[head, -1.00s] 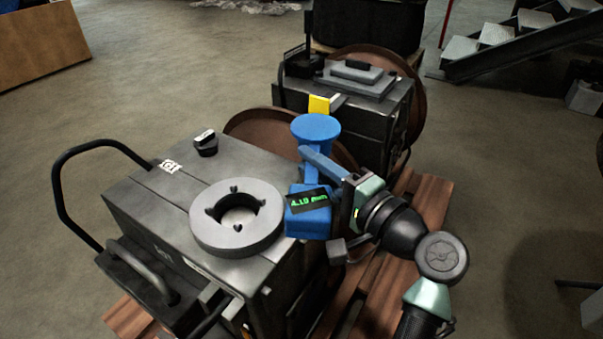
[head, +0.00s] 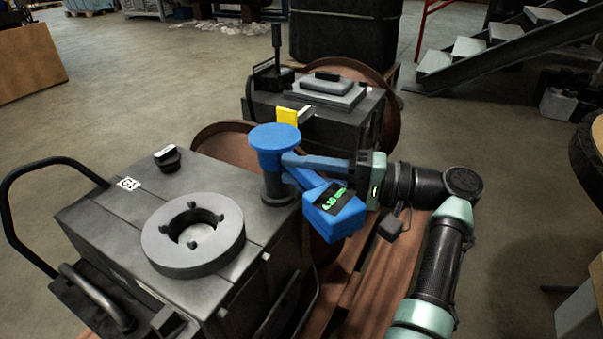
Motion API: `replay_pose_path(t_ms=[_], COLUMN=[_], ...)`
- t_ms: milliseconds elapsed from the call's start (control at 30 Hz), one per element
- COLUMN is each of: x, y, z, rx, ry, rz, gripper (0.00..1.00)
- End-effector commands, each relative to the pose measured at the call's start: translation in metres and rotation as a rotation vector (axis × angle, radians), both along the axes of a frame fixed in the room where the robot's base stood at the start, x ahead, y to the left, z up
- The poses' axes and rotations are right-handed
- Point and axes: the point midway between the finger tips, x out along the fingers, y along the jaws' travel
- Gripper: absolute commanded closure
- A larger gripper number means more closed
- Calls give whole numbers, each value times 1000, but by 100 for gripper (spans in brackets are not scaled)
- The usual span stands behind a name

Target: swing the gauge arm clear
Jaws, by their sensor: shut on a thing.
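The gauge arm is blue, with a round-topped post (head: 275,138) on the far right corner of the near engine block. A blue bar (head: 318,163) runs from the post to my gripper (head: 362,176). My gripper is shut on this bar, though the exact contact is partly hidden. The gauge head (head: 334,210), a blue box with a green digital readout, hangs off the block's right side. It is apart from the grey ring (head: 193,236) on the block top, whose opening is uncovered.
The near engine block (head: 105,215) has a black tube handle (head: 25,165) at left. A second engine (head: 330,115) with a yellow tag (head: 287,116) stands behind. A dark knob (head: 168,158) rises from the near block. Steps (head: 495,35) stand at far right.

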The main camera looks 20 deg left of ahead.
Motion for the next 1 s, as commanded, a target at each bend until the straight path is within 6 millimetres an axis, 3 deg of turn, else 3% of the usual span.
replay_pose_path(t_ms=[500,533,700,1000], x=[1,1,1,1], y=[2,2,2,-1], z=[1,1,1,1], rx=[0,0,0,0], ry=[-3,-3,-2,0], rz=[12,12,13,12], gripper=[100,71,43,43])
